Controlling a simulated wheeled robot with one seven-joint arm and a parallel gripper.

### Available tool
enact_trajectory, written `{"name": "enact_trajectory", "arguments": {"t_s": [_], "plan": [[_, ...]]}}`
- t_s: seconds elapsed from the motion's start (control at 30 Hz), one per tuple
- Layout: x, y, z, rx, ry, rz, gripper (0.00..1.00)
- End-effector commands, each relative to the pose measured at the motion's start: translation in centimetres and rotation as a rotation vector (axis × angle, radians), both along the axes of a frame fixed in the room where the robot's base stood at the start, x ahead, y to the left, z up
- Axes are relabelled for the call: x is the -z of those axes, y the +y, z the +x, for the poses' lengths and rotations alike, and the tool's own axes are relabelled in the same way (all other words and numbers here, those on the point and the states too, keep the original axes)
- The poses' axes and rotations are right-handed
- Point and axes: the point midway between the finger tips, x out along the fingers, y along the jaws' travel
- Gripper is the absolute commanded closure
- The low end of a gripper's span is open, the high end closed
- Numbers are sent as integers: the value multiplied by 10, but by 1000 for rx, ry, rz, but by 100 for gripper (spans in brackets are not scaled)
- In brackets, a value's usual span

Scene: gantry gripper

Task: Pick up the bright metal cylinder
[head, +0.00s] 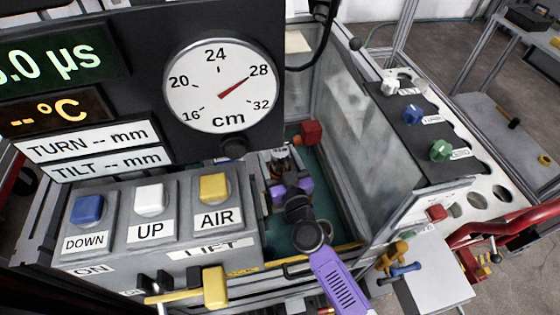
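My purple and black arm reaches over the front edge into a glass-sided bay with a green floor (345,232). My gripper (281,172) is at the far end of the arm, low in the bay. It is small and partly hidden by my own wrist, so I cannot tell whether its fingers are open or shut. A small pale metallic piece (280,153) shows just beyond it. I cannot tell whether this is the bright metal cylinder or a machine part, or whether it touches the gripper. No other bright metal cylinder shows clearly in the bay.
A red block (311,132) is behind and right of my gripper. The control box (225,243) and dial panel (222,86) border the bay on the left. A clear panel (365,135) stands on the right. Green floor is free right of my wrist.

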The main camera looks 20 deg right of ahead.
Motion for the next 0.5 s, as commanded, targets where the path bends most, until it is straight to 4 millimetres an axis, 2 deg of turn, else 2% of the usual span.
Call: {"name": "enact_trajectory", "arguments": {"t_s": [0.1, 0.33, 0.37, 0.5], "plan": [[0, -1, 9, 0, 0, 0, 29], [0, -1, 10, 1, 0, 1, 29], [0, -1, 10, 0, 0, 1, 31], [0, -1, 10, 0, 0, 1, 59]]}}
